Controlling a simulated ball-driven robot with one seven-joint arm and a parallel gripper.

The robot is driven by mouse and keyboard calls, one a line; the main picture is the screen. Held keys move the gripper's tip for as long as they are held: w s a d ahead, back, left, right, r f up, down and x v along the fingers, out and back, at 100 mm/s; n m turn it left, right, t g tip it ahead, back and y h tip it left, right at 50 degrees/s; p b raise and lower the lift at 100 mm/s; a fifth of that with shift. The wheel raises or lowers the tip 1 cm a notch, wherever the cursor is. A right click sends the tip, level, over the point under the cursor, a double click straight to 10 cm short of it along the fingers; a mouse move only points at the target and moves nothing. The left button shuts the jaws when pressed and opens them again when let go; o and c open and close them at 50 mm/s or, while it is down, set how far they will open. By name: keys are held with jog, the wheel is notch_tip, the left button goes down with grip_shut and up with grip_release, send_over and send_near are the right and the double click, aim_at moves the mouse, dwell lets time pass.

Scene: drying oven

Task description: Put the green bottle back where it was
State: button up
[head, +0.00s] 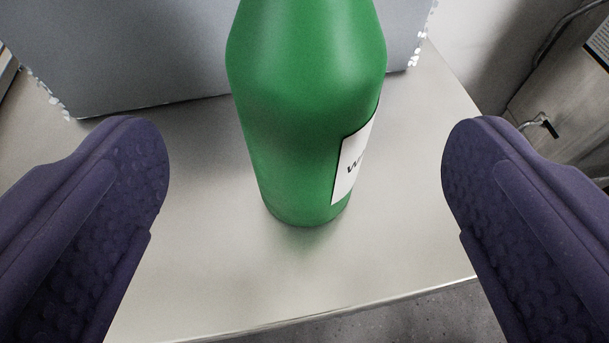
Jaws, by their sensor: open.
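The green bottle (295,110) stands upright on a pale table top (210,270), in the upper middle of the head view. Its top is cut off by the upper edge of the picture. A white label with dark letters shows on its right side. My gripper (305,165) is open, with one purple textured finger at the left and one at the right. The bottle appears between the two fingers in the picture, with a clear gap on each side. Neither finger touches it.
A large grey box-like body (140,50) stands on the table behind the bottle. The table's front edge runs along the bottom right, with grey floor below. A wooden cabinet or door (565,90) with a metal handle is at the far right. The table right of the bottle is clear.

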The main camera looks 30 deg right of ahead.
jog(key=p+v, duration=0.1)
jog(key=v, duration=0.4)
jog(key=shift+s+a+r, duration=0.1)
jog(key=shift+s+a, duration=0.1)
jog(key=shift+s, duration=0.15)
jog(key=w+a+r+t+y, duration=0.1)
jog(key=w+a+r+y, duration=0.15)
jog(key=w+r, duration=0.5)
jog(key=w+a+r+t+y, duration=0.1)
jog(key=w+r+y, duration=0.35)
jog(key=r, duration=0.55)
jog(key=w+d+r+n+t+y, duration=0.1)
jog(key=d+r+y, duration=0.15)
jog(key=r, duration=0.75)
jog(key=w+d+r+n+y, duration=0.1)
jog(key=w+d+r+n, duration=0.15)
jog(key=r, duration=0.85)
jog(key=s+d+r+n, duration=0.1)
jog(key=s+d+r, duration=0.35)
jog(key=r, duration=0.35)
jog(key=s+d+r+n, duration=0.1)
jog(key=s+d+r, duration=0.2)
jog(key=d+r, duration=0.35)
jog(key=s+d+r+h, duration=0.3)
jog(key=s+d+r, duration=0.7)
jog(key=s, duration=0.3)
jog(key=shift+d+r+n, duration=0.3)
jog(key=shift+r+n, duration=0.05)
